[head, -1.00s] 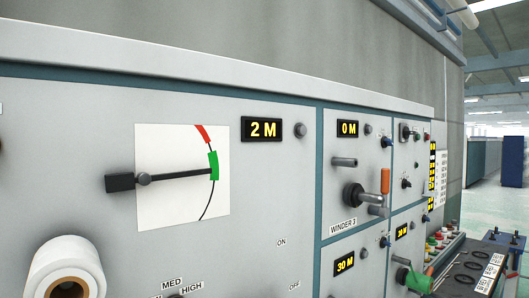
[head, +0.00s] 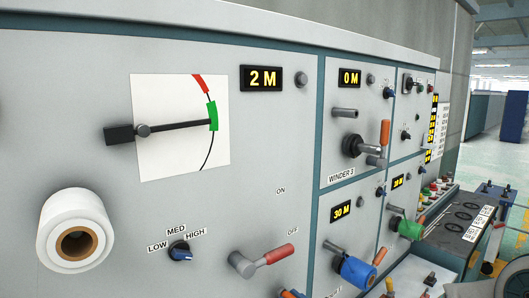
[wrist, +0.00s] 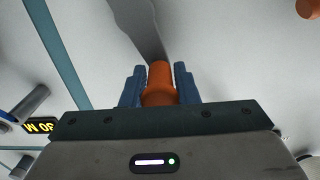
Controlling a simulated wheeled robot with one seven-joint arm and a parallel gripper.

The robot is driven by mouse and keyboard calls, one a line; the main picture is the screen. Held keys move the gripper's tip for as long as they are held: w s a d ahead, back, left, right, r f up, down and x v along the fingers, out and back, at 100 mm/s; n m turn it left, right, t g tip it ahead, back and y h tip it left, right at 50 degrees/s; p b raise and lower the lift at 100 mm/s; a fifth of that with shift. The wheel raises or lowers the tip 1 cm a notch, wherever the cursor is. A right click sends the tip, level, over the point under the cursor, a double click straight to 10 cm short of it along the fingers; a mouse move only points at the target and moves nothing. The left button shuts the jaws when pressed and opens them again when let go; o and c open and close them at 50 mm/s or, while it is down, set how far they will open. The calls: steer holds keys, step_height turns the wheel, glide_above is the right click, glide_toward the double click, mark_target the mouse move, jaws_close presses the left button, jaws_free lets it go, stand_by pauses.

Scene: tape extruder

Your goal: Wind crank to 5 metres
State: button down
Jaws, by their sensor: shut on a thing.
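In the wrist view my gripper (wrist: 159,85) is shut on an orange handle (wrist: 160,72), one blue finger on each side. A grey arm (wrist: 141,28) runs from this handle along the panel. In the head view a small blue and orange piece shows at the bottom edge; I cannot tell if it is my gripper on the handle. A metre display (head: 261,79) reads 2 M. A gauge (head: 181,126) beside it has its needle on the green band. A crank with a red-orange handle (head: 280,254) sits by the ON and OFF marks.
A white roll (head: 75,230) sticks out at the lower left, near a LOW/MED/HIGH knob (head: 180,251). A blue roll (head: 356,271) and a green roll (head: 407,228) project at right.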

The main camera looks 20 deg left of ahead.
steer(key=shift+w+d+r, duration=0.1)
steer(key=shift+w+d, duration=0.45)
steer(key=shift+w, duration=0.35)
steer(key=shift+w+d, duration=0.1)
steer(key=shift+w+d+f, duration=0.25)
steer(key=shift+w+d, duration=0.2)
steer(key=shift+w, duration=0.3)
